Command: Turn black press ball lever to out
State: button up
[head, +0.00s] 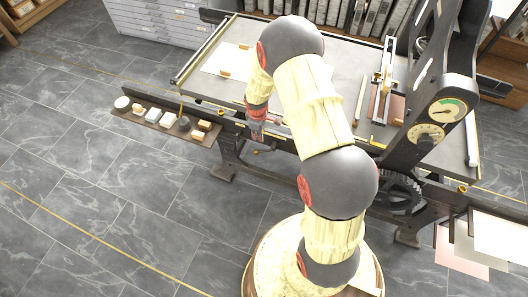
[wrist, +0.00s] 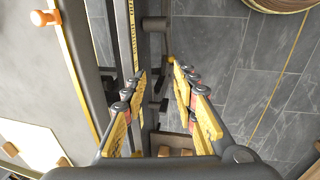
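The press has a grey bed (head: 345,75) and a black upright frame (head: 440,70) with dials. I cannot pick out the black ball lever for certain. A small dark round knob (head: 184,124) shows by the side shelf in the head view, but I cannot tell whether it is the lever's ball. My gripper (head: 257,135) is low at the press's near edge. In the wrist view my gripper (wrist: 157,75) is open, its yellow fingers apart. Dark press parts, including a black cylinder (wrist: 155,23), lie beyond and between the fingers. I see nothing held.
A narrow side shelf (head: 165,131) with several small blocks juts out left of the press. A gear (head: 402,190) sits under the bed at the right. Pale sheets (head: 500,238) lie at the lower right. The tiled floor at the left is clear.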

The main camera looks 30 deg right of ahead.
aim_at(264, 151)
jog(key=shift+n, duration=0.5)
jog(key=f, duration=0.4)
jog(key=d+f+b, duration=0.1)
jog(key=f, duration=0.4)
jog(key=f+b, duration=0.1)
jog(key=f, duration=0.4)
jog(key=shift+s+d+f, duration=0.25)
jog(key=shift+s, duration=0.15)
jog(key=shift+w+d+f, duration=0.1)
jog(key=shift+f, duration=0.5)
jog(key=shift+c, duration=1.4)
jog(key=c, duration=0.4)
grip_shut()
